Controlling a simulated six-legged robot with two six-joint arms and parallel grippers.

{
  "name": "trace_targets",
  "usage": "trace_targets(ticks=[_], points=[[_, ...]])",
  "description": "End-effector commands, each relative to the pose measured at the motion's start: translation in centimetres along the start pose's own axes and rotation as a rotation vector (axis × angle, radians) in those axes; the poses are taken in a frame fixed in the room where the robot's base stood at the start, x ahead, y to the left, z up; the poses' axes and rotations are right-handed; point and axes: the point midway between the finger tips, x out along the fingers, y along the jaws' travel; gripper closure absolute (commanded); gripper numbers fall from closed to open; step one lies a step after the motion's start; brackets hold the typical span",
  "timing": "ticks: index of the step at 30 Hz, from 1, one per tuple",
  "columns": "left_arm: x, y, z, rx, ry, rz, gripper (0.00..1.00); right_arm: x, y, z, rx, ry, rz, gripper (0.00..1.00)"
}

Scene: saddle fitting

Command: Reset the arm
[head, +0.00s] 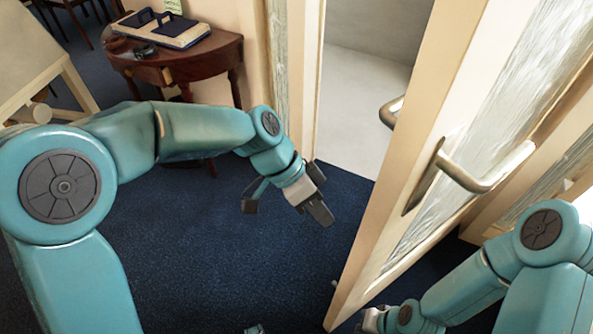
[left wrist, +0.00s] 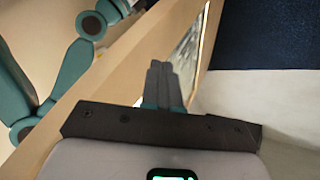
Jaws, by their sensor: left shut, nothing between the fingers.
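My left arm reaches in from the left in the head view, and its gripper (head: 320,213) hangs over the blue carpet, left of the open door. Its fingers are together with nothing between them. In the left wrist view the two grey fingers (left wrist: 165,84) lie side by side, in front of a pale door surface. My right arm comes in from the lower right. Part of its gripper (head: 370,321) shows at the bottom edge, by the foot of the door; its fingers are cut off or hidden.
A cream door (head: 392,200) with a glass panel stands open, with a metal lever handle (head: 482,172). A doorway with pale floor (head: 355,110) lies behind it. A dark wooden half-round table (head: 215,58) holds a flat case (head: 172,33). An easel stands far left. Blue carpet (head: 200,270) is clear between.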

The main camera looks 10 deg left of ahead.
Motion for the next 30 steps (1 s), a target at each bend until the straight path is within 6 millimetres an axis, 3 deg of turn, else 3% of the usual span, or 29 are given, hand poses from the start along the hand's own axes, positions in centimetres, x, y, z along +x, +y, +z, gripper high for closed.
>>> trace_targets(ticks=[3, 9, 20, 23, 26, 30], points=[[-3.4, 0.0, -0.1, -0.001, 0.004, -0.003, 1.0, -0.6, -0.2, 0.0, 0.0, 0.0, 0.0, 1.0], [-7.0, 0.0, -0.1, 0.0, 0.002, -0.002, 1.0, -1.0, -0.4, 0.0, 0.0, 0.0, 0.0, 1.0], [-8.3, 0.1, 0.1, -0.001, -0.001, 0.001, 1.0, -1.1, -0.4, 0.0, 0.0, 0.0, 0.0, 1.0], [-7.5, -0.6, 0.5, -0.046, -0.009, -0.011, 1.0, -1.6, -0.6, 0.0, 0.0, 0.0, 0.0, 1.0], [-4.7, -2.8, 2.5, -0.202, -0.034, -0.057, 1.0, -3.1, -1.1, 0.1, 0.0, 0.0, 0.0, 1.0], [1.7, -5.7, 8.9, -0.535, -0.073, -0.176, 1.0, -6.0, -2.2, 0.1, 0.0, 0.0, 0.0, 1.0]])
